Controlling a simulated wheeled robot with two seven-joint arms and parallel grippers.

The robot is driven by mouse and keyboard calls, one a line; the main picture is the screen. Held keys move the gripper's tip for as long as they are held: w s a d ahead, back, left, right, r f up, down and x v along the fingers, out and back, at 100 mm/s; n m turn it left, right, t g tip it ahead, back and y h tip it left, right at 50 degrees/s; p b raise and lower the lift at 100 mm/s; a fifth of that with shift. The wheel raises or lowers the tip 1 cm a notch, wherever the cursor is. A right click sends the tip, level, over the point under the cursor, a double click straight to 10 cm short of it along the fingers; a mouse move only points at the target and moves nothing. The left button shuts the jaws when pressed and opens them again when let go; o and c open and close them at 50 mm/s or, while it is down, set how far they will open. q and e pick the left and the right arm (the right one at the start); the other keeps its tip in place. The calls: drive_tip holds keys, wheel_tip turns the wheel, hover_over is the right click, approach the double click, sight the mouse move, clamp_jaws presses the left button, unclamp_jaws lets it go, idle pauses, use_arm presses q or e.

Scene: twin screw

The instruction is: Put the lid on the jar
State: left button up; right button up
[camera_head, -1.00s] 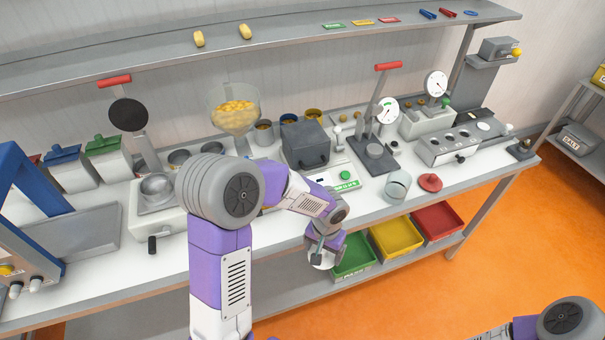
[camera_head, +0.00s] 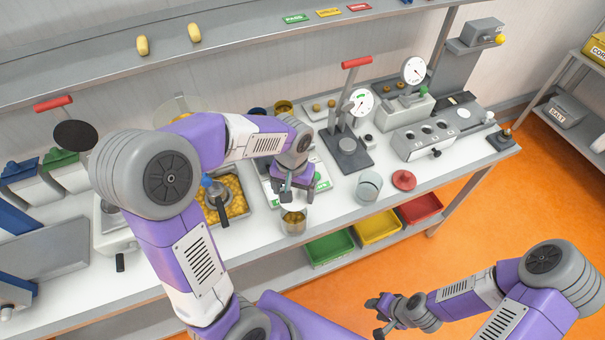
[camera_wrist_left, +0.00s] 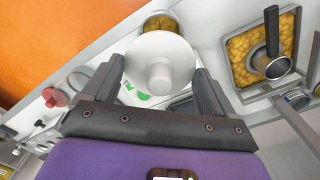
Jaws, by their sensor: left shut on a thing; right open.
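My left gripper (camera_head: 296,193) is shut on a white round lid with a knob (camera_wrist_left: 158,58). The knob is between the fingers in the left wrist view. A clear jar with yellow-brown contents (camera_head: 293,224) stands at the bench's front edge, just below the lid in the head view. It also shows in the left wrist view (camera_wrist_left: 158,22), partly hidden behind the lid. The lid overlaps the jar there; I cannot tell whether they touch. My right gripper (camera_head: 378,317) is open and empty, in front of the bench over the floor.
An empty glass (camera_head: 368,187) and a red knobbed disc (camera_head: 404,180) stand to the right. A tray of yellow pieces with a metal pot (camera_head: 235,208) is left of the jar. Green, yellow and red bins (camera_head: 330,248) sit below the bench edge.

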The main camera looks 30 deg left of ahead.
use_arm(q)
drive_tip(key=shift+f, duration=0.15)
drive_tip(key=shift+s+f+b, duration=0.35)
drive_tip(key=shift+f+b, duration=0.05)
drive_tip(key=shift+b, duration=0.1)
drive_tip(key=shift+s+f+b, duration=0.1)
drive_tip(key=shift+f+b, duration=0.2)
drive_tip(key=shift+f, duration=0.05)
drive_tip(key=f+b, duration=0.2)
drive_tip(key=shift+w+f, duration=0.2)
drive_tip(key=shift+f, duration=0.1)
drive_tip(key=shift+f+b, duration=0.8)
drive_tip(key=shift+f, duration=0.2)
drive_tip(key=shift+s, duration=0.1)
idle(0.7)
drive_tip(key=o, duration=0.8)
